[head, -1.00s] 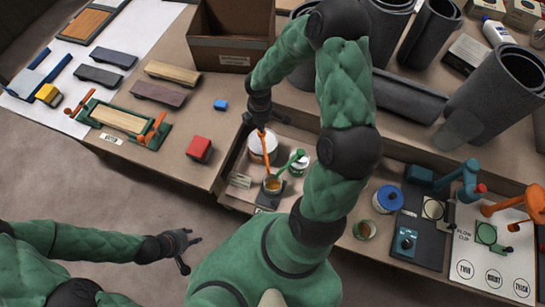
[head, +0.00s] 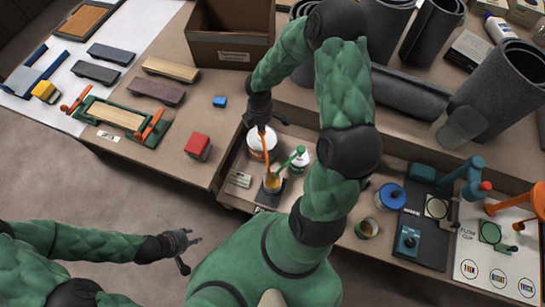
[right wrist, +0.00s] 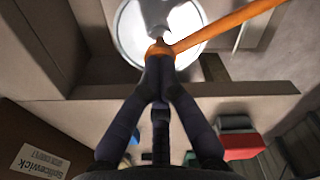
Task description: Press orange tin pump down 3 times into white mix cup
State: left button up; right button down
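The white tin with the orange pump (head: 264,142) stands in the recessed tray. Its orange spout (head: 266,156) reaches toward the small mix cup (head: 272,184), which has amber contents and sits on a dark pad. My right gripper (head: 262,127) is above the tin. In the right wrist view its fingertips (right wrist: 159,55) are together on top of the orange pump head (right wrist: 160,47), with the round tin lid (right wrist: 132,40) below. They do not visibly wrap around it. My left gripper (head: 192,248) is open and empty, over the floor in front of the bench.
A smaller tin with a green pump (head: 299,160) stands right of the orange one, its spout also toward the cup. A small label card (head: 239,180) lies left of the cup. A cardboard box (head: 232,45) and a red block (head: 198,146) stand nearby. A blue-lidded tin (head: 391,196) is to the right.

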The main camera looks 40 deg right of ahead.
jog(key=shift+f, duration=0.25)
jog(key=shift+r+p, duration=1.4)
jog(key=shift+r, duration=0.3)
notch_tip(320, 180, up, 6)
jog(key=p, duration=0.5)
dwell(0.3)
